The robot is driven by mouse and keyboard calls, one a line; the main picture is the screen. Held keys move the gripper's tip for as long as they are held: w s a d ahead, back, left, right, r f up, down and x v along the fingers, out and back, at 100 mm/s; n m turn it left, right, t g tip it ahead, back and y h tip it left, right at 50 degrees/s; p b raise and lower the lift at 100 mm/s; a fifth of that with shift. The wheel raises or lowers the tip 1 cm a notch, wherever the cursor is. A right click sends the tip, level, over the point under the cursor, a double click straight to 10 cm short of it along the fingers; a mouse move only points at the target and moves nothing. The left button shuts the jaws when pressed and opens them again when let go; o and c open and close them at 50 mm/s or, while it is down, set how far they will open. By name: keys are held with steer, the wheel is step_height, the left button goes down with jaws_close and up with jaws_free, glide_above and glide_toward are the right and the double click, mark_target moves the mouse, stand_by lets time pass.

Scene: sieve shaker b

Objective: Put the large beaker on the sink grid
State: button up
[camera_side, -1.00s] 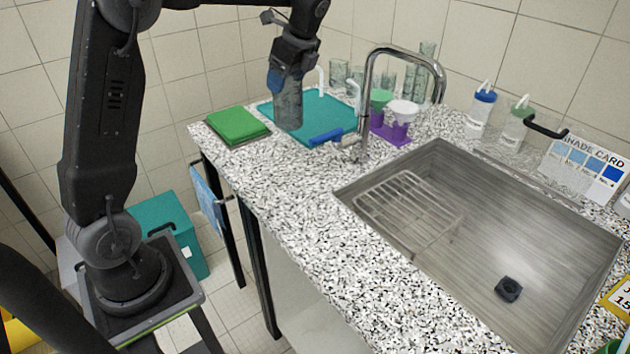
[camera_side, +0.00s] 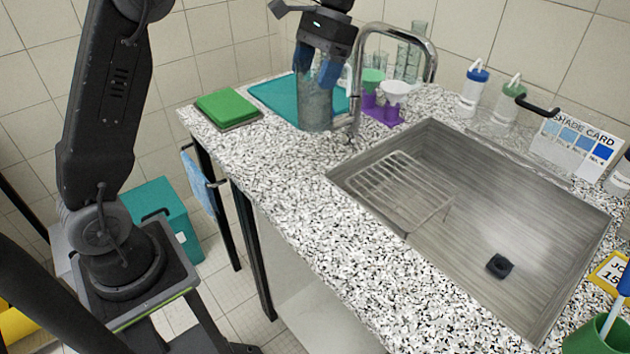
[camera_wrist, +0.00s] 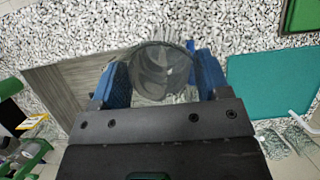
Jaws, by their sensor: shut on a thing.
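The large beaker (camera_side: 315,108) is clear grey glass and upright in the side view. My gripper (camera_side: 317,70) is shut on it near its upper part, with a blue finger on each side. In the wrist view the round beaker (camera_wrist: 163,68) sits between the blue fingers of my gripper (camera_wrist: 162,80). The beaker shows in front of the teal mat, left of the faucet; I cannot tell how far it is above the counter. The sink grid (camera_side: 385,183) is a wire rack at the left end of the grey sink (camera_side: 490,215), with nothing on it.
The curved faucet (camera_side: 428,50) stands between the beaker and the sink. A purple holder with funnels (camera_side: 383,110) and other glassware stand behind it. A green pad (camera_side: 228,106) lies left of the teal mat (camera_side: 275,97). Wash bottles (camera_side: 472,92) and a shade card (camera_side: 580,145) line the sink's back.

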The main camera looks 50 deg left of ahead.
step_height(320, 180, up, 5)
steer(key=a+m+t+y, duration=0.4)
steer(key=a+m+y, duration=0.1)
steer(key=a+m, duration=1.35)
steer(key=w+d+f, duration=0.4)
steer(key=f, duration=0.4)
steer(key=w+d+f, duration=0.4)
steer(key=f, duration=0.5)
steer(key=shift+d+f, duration=0.15)
steer(key=shift+f, duration=0.15)
steer(key=shift+f+n, duration=0.2)
steer(key=shift+n, duration=0.05)
steer(key=o, duration=1.3)
steer(key=shift+o, duration=0.2)
